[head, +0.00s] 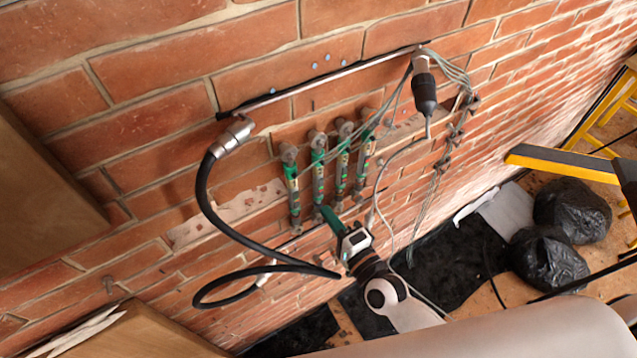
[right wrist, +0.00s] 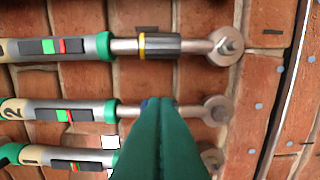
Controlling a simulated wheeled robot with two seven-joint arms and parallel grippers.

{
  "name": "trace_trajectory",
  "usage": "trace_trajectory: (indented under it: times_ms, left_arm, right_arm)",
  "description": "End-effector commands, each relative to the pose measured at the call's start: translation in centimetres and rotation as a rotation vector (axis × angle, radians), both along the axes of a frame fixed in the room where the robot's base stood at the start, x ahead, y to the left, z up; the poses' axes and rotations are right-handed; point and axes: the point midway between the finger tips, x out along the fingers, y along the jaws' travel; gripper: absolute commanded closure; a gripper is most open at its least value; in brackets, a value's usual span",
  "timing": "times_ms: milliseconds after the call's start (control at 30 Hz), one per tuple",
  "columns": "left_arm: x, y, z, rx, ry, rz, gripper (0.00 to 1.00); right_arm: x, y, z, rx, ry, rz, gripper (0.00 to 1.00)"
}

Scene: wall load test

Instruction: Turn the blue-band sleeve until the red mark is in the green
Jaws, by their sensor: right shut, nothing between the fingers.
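Several grey-and-green tension rods hang side by side on the brick wall, here the middle one (head: 318,160). In the right wrist view, the middle rod has a dark window (right wrist: 66,116) with a red mark touching a small green patch; I cannot tell whether it is inside the green. The blue-band sleeve (right wrist: 147,102) shows only as bits of blue behind my fingers. My right gripper (head: 328,212), also in the right wrist view (right wrist: 158,102), has its green fingers shut and empty in front of that sleeve; contact is unclear. My left gripper is out of view.
The upper rod in the right wrist view has a yellow-band sleeve (right wrist: 158,46). A black hose (head: 205,195) loops left of my arm. A dark hanging tool (head: 424,92) and thin cables are to the right. Black bags (head: 572,208) lie on the floor.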

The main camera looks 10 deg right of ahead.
Motion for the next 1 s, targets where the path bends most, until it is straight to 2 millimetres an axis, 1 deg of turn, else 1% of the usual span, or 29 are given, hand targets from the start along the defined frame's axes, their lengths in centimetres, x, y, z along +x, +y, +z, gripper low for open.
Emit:
trace_trajectory:
  times_ms: [333, 700, 1000]
  left_arm:
    - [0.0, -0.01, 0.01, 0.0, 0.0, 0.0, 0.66]
    - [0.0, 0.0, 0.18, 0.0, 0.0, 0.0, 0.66]
    - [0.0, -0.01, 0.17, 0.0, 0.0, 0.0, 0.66]
  right_arm:
    - [-0.01, -0.04, 0.02, 0.0, 0.0, 0.0, 1.0]
    - [-0.93, -0.33, 0.01, 0.001, 0.001, 0.001, 1.0]
    - [-0.94, -0.33, 0.02, 0.001, 0.0, 0.0, 1.0]
